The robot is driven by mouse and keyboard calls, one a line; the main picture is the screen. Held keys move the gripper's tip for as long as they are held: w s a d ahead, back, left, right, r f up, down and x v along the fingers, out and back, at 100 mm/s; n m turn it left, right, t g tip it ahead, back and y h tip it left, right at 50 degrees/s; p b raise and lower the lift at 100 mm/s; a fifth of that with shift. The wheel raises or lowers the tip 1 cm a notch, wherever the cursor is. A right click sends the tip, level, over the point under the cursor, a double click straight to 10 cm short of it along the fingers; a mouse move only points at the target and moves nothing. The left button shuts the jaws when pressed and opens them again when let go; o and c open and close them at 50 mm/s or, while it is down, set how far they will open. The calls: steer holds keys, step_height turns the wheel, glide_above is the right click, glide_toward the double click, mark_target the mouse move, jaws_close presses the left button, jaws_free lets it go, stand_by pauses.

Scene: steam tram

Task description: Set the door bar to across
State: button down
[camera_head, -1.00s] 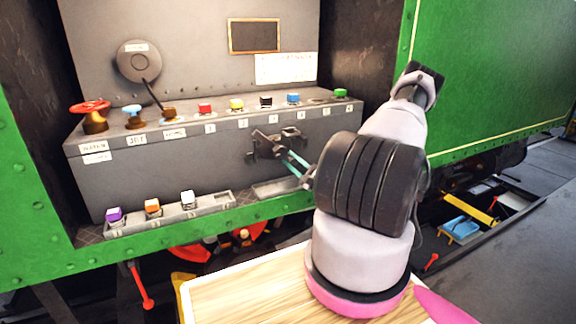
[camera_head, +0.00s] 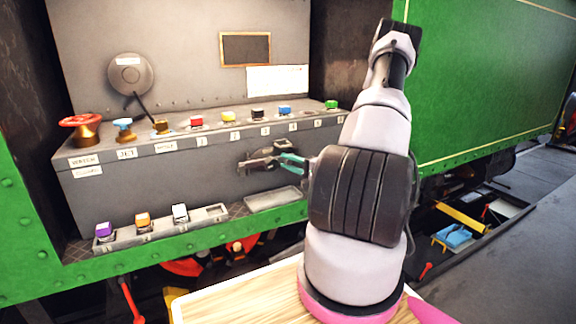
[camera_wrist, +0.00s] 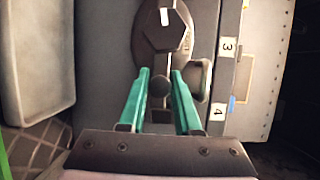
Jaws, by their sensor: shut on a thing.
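The door bar (camera_head: 258,160) is a dark metal bar with a hub on the front face of the grey console. It lies close to level along that face. My gripper (camera_head: 286,160) has teal fingers and reaches in from the right, shut on the bar's right end. In the wrist view the bar's hub plate (camera_wrist: 167,32) is ahead, and a round knob (camera_wrist: 160,87) sits between the two teal fingers (camera_wrist: 161,98). My arm covers the console's right end in the head view.
Coloured knobs, a red valve wheel (camera_head: 82,123) and a blue handle (camera_head: 123,124) stand on the console top. A ledge tray (camera_head: 210,213) with purple, orange and white-topped pieces and an empty tray (camera_head: 272,198) lie below. A wooden board (camera_head: 235,297) is in front.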

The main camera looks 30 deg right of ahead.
steer(key=shift+r, duration=0.15)
stand_by(0.4)
steer(key=c, duration=0.6)
jaws_free()
steer(key=v, duration=1)
steer(key=shift+s+d, duration=0.1)
steer(key=shift+s, duration=0.2)
steer(key=shift+n, duration=0.3)
